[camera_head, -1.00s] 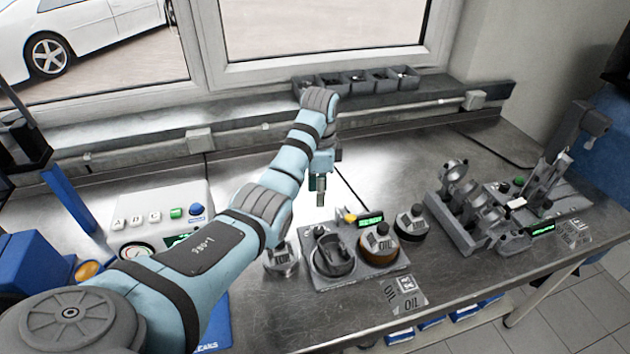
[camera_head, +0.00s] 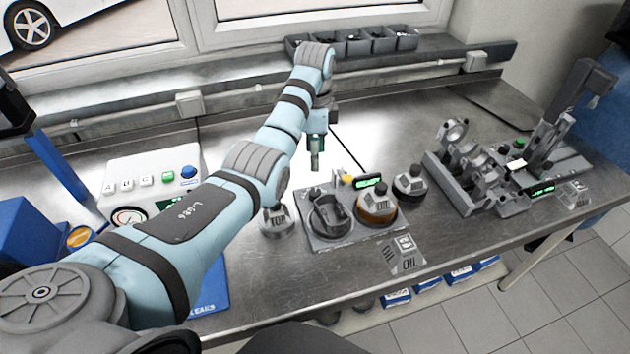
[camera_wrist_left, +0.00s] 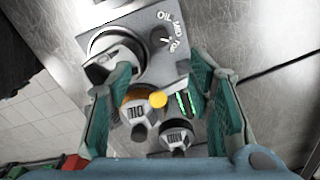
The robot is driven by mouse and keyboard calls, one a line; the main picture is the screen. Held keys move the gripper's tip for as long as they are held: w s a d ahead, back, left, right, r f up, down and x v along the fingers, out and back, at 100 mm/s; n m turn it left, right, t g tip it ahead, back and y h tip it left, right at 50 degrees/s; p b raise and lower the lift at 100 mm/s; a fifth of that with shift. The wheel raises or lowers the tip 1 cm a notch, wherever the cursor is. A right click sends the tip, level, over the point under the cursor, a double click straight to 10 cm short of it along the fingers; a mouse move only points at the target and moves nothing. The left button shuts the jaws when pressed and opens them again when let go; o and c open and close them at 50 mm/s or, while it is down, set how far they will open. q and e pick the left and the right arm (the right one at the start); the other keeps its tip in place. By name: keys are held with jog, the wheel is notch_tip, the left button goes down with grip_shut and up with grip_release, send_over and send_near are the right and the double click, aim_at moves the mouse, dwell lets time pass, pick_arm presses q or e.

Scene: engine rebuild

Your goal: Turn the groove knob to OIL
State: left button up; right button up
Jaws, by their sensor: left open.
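The groove knob (camera_wrist_left: 160,38) is a small dark round knob on a grey station plate, with OIL, MID and TOP printed around it in the left wrist view. A light mark on it seems to face the MID–TOP side, but I cannot tell exactly. In the head view the grey station (camera_head: 352,234) sits mid-bench. My left gripper (camera_head: 316,160) is above its back left edge, pointing down. My right gripper is not in view.
The station holds a grey ring piece (camera_head: 331,214) and an amber-bodied OIL jar (camera_head: 377,205). A button box (camera_head: 150,180) is left; a metal fixture (camera_head: 475,175) is right.

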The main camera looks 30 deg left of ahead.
aim_at(315, 192)
pick_arm(q)
notch_tip(315, 192, down, 13)
jog(key=shift+b, duration=0.85)
jog(key=shift+c, duration=0.3)
jog(key=shift+r, duration=0.1)
grip_shut()
